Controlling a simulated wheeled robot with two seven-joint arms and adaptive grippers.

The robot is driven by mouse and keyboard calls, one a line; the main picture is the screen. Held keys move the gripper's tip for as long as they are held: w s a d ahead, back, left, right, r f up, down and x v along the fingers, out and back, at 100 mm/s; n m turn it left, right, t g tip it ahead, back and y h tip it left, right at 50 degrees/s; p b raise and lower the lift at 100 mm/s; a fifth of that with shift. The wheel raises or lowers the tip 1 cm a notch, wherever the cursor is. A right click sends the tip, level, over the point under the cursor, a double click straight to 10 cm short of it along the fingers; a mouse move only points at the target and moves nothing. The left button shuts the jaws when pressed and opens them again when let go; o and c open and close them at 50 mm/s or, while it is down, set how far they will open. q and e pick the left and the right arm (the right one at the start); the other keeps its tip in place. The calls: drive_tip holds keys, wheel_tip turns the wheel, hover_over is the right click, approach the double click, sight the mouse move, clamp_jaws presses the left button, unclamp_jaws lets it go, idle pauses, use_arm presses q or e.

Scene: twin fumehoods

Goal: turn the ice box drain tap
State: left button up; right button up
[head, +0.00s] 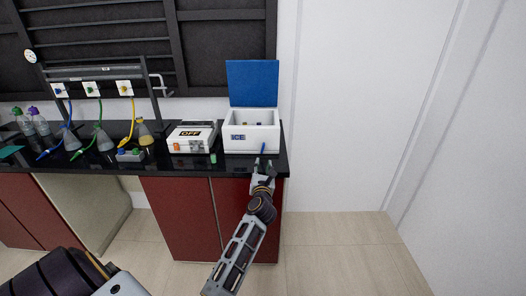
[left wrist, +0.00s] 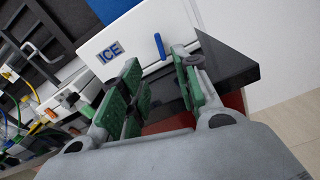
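The white ice box (head: 236,146) stands at the right end of the black bench with its blue lid (head: 252,83) raised. Its front has an "ICE" label, also seen in the left wrist view (left wrist: 110,51). The blue drain tap handle (head: 263,148) is low on the front, right of the label. It shows as a blue bar in the left wrist view (left wrist: 160,46). My left gripper (head: 263,162) is open in front of the tap. In the left wrist view, the handle appears just beyond the gap between its green-padded fingers, with no visible contact. My right gripper is not in view.
A white box marked "OFF" (head: 189,145) stands left of the ice box. Flasks (head: 104,137) and coloured hoses stand farther left. The black bench top (head: 284,160) ends just right of the ice box. Open floor (head: 340,250) lies to the right.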

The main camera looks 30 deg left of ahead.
sight(263, 148)
use_arm(q)
drive_tip(key=x, duration=0.5)
drive_tip(key=shift+w+a, duration=0.1)
drive_tip(key=shift+w, duration=0.2)
drive_tip(key=shift+x, duration=1.95)
drive_tip(key=shift+b+x, duration=0.35)
drive_tip(key=shift+x, duration=0.4)
drive_tip(key=shift+w+a, duration=0.3)
drive_tip(key=shift+w, duration=0.25)
drive_tip(key=shift+w+a, duration=0.15)
drive_tip(key=shift+w, duration=0.05)
drive_tip(key=shift+w+a, duration=0.15)
drive_tip(key=shift+w, duration=0.15)
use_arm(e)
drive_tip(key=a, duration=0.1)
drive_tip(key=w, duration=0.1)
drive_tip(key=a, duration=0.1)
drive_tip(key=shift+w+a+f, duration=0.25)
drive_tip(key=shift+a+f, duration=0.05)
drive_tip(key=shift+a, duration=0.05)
